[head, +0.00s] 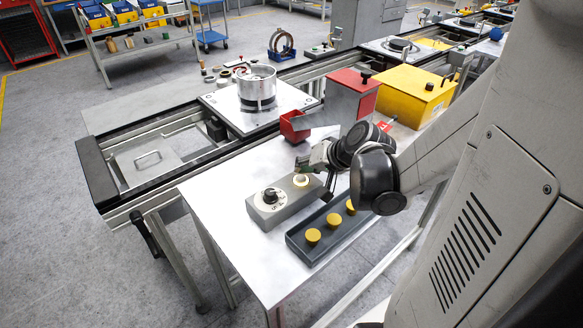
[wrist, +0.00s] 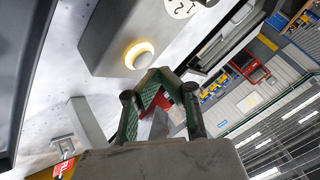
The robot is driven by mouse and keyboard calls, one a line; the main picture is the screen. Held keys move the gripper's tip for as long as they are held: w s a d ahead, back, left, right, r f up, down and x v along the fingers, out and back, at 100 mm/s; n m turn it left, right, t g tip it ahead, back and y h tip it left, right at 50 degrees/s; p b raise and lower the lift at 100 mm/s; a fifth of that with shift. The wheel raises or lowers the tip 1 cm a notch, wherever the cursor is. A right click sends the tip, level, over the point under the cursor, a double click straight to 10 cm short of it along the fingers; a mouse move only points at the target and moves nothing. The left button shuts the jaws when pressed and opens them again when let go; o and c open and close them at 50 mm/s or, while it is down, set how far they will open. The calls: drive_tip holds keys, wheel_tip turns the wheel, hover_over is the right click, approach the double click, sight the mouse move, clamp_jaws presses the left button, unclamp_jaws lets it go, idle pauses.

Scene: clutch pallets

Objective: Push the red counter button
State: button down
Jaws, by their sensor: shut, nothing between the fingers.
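A grey control box (head: 285,205) stands on the white table, with a round dial (head: 269,198) on its left part. On its right part is a pale round button (head: 301,180) with a glowing yellow ring; no red shows on it. In the wrist view the button (wrist: 138,56) is just above and left of the fingertips. My gripper (head: 308,163) is near the button end of the box, on the button's far side. In the wrist view its green fingers (wrist: 160,75) come together at the tips with nothing held. The fingertips look apart from the button.
A dark tray (head: 302,256) with yellow discs lies beside the control box, in front. Behind are a small red bin (head: 292,127), a red-topped box (head: 355,82) and a yellow box (head: 410,97). A conveyor carries a pallet (head: 225,106) with a metal drum. The table's left part is clear.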

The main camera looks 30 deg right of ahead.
sight(302, 178)
drive_tip(key=shift+r+p, duration=1.8)
drive_tip(key=shift+r, duration=0.8)
drive_tip(key=s+a+r+n+h+b, duration=0.1)
drive_tip(key=s+a+r+n+b, duration=0.1)
drive_tip(key=s+a, duration=0.4)
drive_tip(key=s+a+r+n+g+h+b, duration=0.1)
drive_tip(key=s+a+r+n+b, duration=0.1)
drive_tip(key=s+a, duration=0.4)
drive_tip(key=shift+s+a+r+n+g+b, duration=0.25)
drive_tip(key=shift+a+n+b, duration=0.25)
drive_tip(key=shift+a+n, duration=0.65)
drive_tip(key=shift+f, duration=0.1)
